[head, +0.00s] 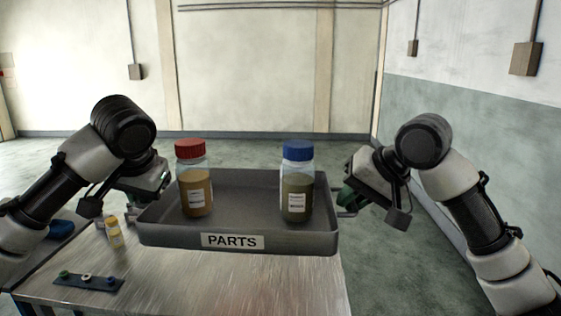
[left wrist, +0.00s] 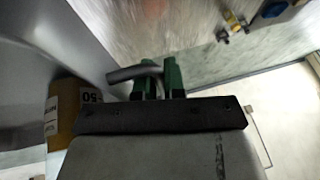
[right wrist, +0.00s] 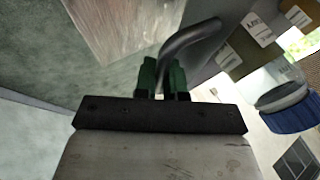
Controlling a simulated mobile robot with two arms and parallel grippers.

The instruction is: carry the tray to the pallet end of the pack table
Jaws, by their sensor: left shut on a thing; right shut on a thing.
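The grey tray (head: 290,240) with a PARTS label is level in front of me and appears raised above the table. A red-capped bottle (head: 195,180) of amber liquid stands in its left half. A blue-capped bottle (head: 297,185) of darker olive liquid stands in its right half. My left gripper (left wrist: 158,78) is shut on the tray's left handle (left wrist: 128,73). My right gripper (right wrist: 162,78) is shut on the right handle (right wrist: 190,38), with its green fingers beside the tray in the head view (head: 347,199).
The metal-topped table (head: 200,285) lies below the tray. A blue object (head: 60,229) lies further left. Open floor (head: 410,240) is to the right.

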